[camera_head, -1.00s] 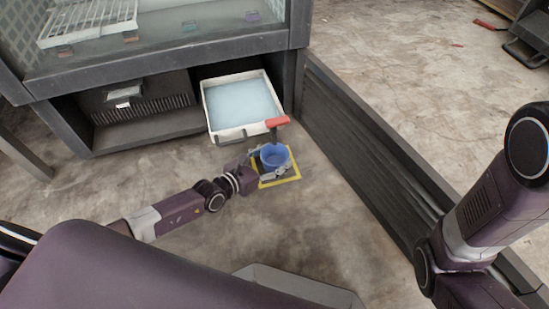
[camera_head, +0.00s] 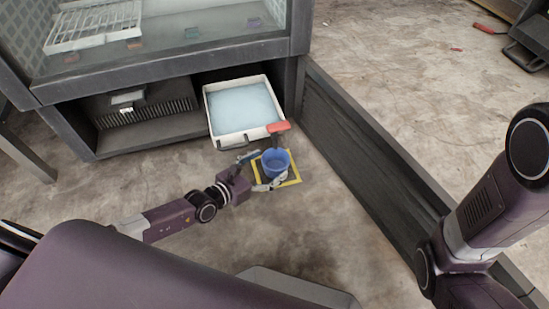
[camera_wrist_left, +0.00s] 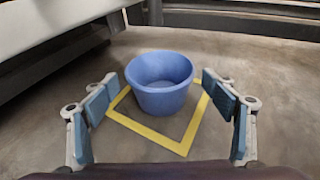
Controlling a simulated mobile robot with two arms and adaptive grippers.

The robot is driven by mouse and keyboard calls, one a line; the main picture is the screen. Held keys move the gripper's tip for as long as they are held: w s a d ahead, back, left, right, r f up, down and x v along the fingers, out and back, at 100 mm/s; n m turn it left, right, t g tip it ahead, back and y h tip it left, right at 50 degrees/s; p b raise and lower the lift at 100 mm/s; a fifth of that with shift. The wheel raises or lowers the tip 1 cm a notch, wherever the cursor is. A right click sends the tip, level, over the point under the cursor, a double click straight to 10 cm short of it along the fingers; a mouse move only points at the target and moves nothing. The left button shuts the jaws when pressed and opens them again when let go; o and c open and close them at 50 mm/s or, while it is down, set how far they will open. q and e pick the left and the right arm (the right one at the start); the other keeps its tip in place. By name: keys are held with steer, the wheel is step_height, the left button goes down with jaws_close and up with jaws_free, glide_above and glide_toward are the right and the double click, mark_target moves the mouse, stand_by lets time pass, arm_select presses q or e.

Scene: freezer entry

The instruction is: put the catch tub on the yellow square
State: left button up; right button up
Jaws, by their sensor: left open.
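The catch tub, a small blue round tub (camera_head: 276,163), stands upright on the floor on the yellow square (camera_head: 293,182). In the left wrist view the tub (camera_wrist_left: 160,84) appears inside the yellow outline (camera_wrist_left: 181,147), towards its far side; the tub hides part of the far edge. My left gripper (camera_head: 258,170) is open just left of the tub. In the left wrist view its blue-padded fingers (camera_wrist_left: 160,112) are spread wide on both sides, apart from the tub. My right gripper is out of view.
A white tray of pale blue liquid (camera_head: 236,135) sticks out under the glass-fronted cabinet (camera_head: 170,55) behind the tub. A dark low barrier (camera_head: 370,160) runs along the right. Floor in front is clear.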

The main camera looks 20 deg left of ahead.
arm_select(q)
steer(key=p+v, duration=0.2)
steer(key=v, duration=0.5)
steer(key=shift+r+p, duration=0.15)
steer(key=shift+p, duration=0.2)
steer(key=shift+s+a+r, duration=0.15)
steer(key=shift+s+a, duration=0.2)
steer(key=shift+s, duration=0.3)
steer(key=shift+c, duration=0.6)
